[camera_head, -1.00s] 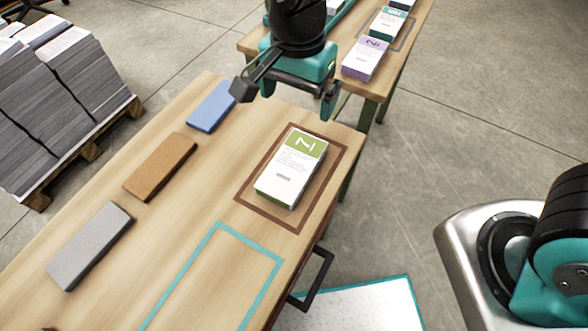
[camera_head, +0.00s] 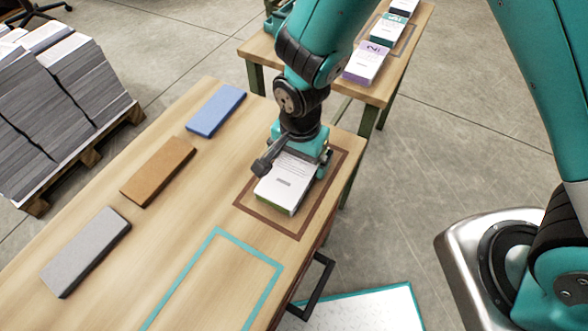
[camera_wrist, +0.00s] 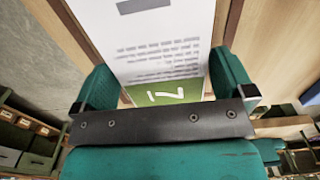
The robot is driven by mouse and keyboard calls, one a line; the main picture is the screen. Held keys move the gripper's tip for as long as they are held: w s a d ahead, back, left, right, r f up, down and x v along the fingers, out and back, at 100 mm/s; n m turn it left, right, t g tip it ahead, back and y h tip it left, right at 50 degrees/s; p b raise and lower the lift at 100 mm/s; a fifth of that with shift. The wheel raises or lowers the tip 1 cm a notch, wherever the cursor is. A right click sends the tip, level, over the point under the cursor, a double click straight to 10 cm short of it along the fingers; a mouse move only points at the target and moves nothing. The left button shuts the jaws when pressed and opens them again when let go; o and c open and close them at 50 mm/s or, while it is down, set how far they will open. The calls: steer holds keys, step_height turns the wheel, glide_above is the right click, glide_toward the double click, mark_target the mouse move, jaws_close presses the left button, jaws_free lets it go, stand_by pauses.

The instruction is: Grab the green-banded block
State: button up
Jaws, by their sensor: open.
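The green-banded block (camera_head: 284,187) is a white printed stack inside the brown outline on the near table. My gripper (camera_head: 293,168) is over its far end and hides the green band in the head view. In the wrist view the block (camera_wrist: 165,50) lies between the two teal fingers of my open gripper (camera_wrist: 165,88), with its green band and white mark at the bottom. I cannot tell whether the fingers touch its sides.
Blue (camera_head: 216,109), brown (camera_head: 158,171) and grey (camera_head: 86,250) slabs lie along the table's left side. A teal outline (camera_head: 216,232) in front is empty. Purple-banded (camera_head: 367,63) and teal-banded (camera_head: 389,30) blocks stand on the far table. A pallet of paper stacks (camera_head: 60,80) is at left.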

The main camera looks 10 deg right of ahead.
steer(key=shift+f, duration=0.4)
steer(key=shift+c, duration=0.5)
steer(key=c, duration=0.7)
steer(key=shift+r, duration=0.1)
